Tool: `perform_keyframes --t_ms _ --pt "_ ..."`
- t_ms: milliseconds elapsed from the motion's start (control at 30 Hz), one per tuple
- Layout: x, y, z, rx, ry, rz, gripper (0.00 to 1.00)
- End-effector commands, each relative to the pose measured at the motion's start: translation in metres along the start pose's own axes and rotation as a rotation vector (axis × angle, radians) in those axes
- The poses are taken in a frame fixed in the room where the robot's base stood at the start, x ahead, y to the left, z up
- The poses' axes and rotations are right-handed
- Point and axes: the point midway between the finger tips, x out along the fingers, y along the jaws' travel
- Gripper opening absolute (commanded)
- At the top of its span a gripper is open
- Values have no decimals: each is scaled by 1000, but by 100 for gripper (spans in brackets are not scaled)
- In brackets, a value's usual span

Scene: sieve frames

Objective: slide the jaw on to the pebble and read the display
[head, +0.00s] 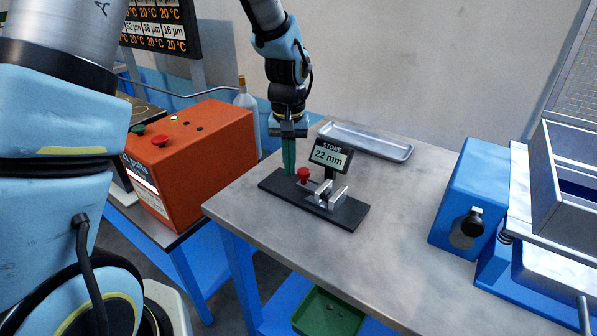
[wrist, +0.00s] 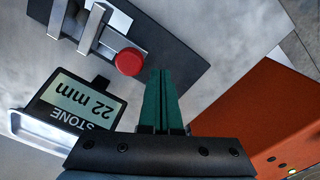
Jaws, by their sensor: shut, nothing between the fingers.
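The measuring gauge has a black base (head: 275,184) on the grey table. Its metal jaws (head: 323,193) stand on the base's right part and show in the wrist view (wrist: 90,30). A red knob (head: 304,174) sits left of the jaws; it also shows in the wrist view (wrist: 130,62). The display (head: 331,157) reads "STONE 22 mm", upside down in the wrist view (wrist: 78,100). My gripper (head: 289,172) has green fingers, shut and empty, pointing down by the base's left end, left of the knob.
A metal tray (head: 367,141) lies behind the gauge. An orange box (head: 195,155) stands on the left bench. A blue machine (head: 470,195) stands on the right. A green bin (head: 328,312) is below the table's front edge. The tabletop right of the gauge is clear.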

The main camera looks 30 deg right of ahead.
Motion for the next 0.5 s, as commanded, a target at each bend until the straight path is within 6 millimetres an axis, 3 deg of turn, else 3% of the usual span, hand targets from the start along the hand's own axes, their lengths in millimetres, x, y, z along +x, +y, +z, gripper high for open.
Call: perform_keyframes --t_ms 500 --pt "-42 0 0 0 1 0 0"
